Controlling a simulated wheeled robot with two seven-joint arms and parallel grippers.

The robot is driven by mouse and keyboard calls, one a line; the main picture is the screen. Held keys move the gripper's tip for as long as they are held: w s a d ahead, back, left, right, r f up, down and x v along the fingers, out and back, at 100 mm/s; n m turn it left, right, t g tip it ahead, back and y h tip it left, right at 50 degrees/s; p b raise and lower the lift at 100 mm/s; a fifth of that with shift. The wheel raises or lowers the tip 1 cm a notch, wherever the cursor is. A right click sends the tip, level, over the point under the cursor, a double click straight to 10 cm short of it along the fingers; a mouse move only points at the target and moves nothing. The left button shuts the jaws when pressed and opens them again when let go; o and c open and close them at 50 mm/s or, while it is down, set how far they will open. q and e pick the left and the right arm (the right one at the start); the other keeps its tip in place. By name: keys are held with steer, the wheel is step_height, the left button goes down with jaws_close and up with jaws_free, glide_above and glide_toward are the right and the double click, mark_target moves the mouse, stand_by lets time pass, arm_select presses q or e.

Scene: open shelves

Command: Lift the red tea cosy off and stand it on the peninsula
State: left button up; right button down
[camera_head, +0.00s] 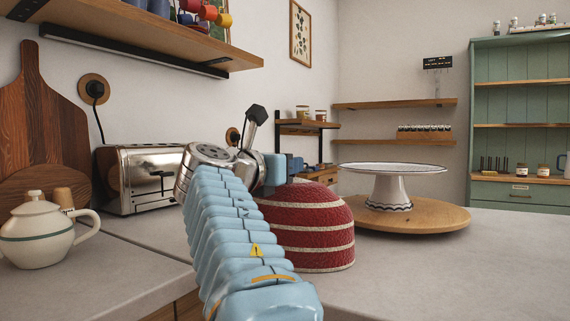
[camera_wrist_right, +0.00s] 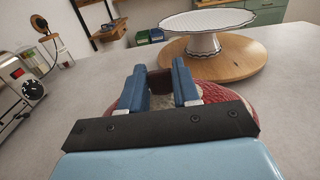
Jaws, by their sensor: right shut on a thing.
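The red tea cosy (camera_head: 318,228), a dome with pale stripes, is upright at the grey peninsula top (camera_head: 440,275), in front of the cake stand. Its lower rim looks level with the surface; I cannot tell if it bears its full weight. My right gripper (camera_head: 286,172) is at its top. In the wrist view the gripper (camera_wrist_right: 160,74) is shut on a dark tab at the top of the cosy (camera_wrist_right: 215,94). My forearm hides the cosy's left side. A cream teapot (camera_head: 38,235) with a green band stands uncovered at the left. My left gripper is not in view.
A white cake stand (camera_head: 390,184) on a round wooden board (camera_head: 440,219) is close behind the cosy. A chrome toaster (camera_head: 140,177) stands at the left, near wooden cutting boards (camera_head: 40,125). The peninsula's right front is clear.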

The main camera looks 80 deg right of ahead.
steer(key=c, duration=0.7)
jaws_free()
steer(key=shift+c, duration=0.2)
steer(key=shift+a, duration=0.1)
steer(key=v, duration=1.3)
steer(key=shift+a, duration=0.3)
steer(key=shift+w, duration=0.1)
